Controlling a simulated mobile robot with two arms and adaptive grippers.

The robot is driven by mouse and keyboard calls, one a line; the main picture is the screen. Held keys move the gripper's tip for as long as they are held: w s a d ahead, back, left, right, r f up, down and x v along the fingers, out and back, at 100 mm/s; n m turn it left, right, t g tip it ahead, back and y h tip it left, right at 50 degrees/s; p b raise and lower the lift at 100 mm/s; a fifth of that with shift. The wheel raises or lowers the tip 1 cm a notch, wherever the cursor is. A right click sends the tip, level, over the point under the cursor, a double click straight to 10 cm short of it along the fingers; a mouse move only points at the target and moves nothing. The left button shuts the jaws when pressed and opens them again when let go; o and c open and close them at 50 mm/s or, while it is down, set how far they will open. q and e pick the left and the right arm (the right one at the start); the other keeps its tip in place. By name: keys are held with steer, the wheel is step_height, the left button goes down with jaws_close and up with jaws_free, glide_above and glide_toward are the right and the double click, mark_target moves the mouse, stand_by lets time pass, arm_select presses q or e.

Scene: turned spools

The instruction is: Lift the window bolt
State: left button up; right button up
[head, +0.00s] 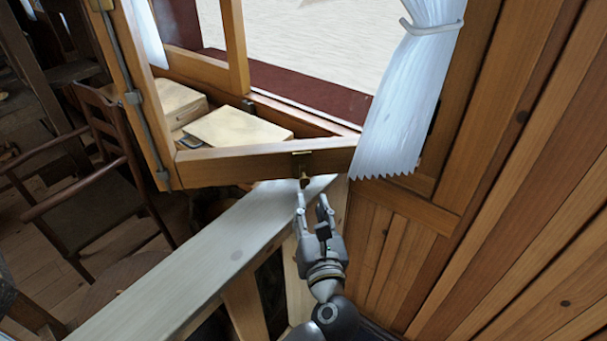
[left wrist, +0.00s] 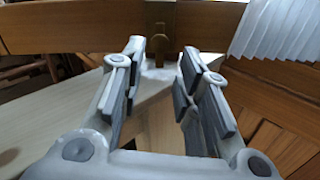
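The window bolt (head: 304,180) is a small brass-coloured piece with a plate, mounted on the bottom rail of the open wooden window sash (head: 235,163). In the left wrist view the bolt (left wrist: 159,56) hangs upright on the rail, between and beyond my finger tips. My left gripper (head: 312,201) is open and empty just below and in front of the bolt. Its two fingers point up toward the bolt, with clear space between them in the left wrist view (left wrist: 162,60). I see no contact with the bolt. My right gripper is not in view.
A pale plank bench (head: 190,265) runs beneath the sash. A white curtain (head: 400,95) hangs close at the right of the rail, in front of a plank wall (head: 530,220). A dark wooden chair (head: 90,190) stands at left. Two pale boxes (head: 238,127) lie behind the sash.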

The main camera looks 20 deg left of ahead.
mark_target(305, 183)
arm_select(q)
steer(key=x, duration=0.3)
steer(key=p+x, duration=0.1)
steer(key=x, duration=0.2)
steer(key=shift+r+p, duration=0.2)
steer(key=shift+p, duration=0.1)
steer(key=x, duration=0.3)
steer(key=shift+w+a+f+p, duration=0.1)
steer(key=shift+w+a+p, duration=0.05)
steer(key=shift+w+p, duration=0.25)
steer(key=shift+w+a+f, duration=0.1)
steer(key=shift+w+a, duration=0.15)
steer(key=shift+w, duration=0.15)
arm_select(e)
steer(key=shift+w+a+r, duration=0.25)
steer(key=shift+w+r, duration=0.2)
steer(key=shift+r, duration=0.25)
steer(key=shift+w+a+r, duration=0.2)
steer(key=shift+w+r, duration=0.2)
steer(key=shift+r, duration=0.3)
arm_select(q)
steer(key=c, duration=0.7)
jaws_close()
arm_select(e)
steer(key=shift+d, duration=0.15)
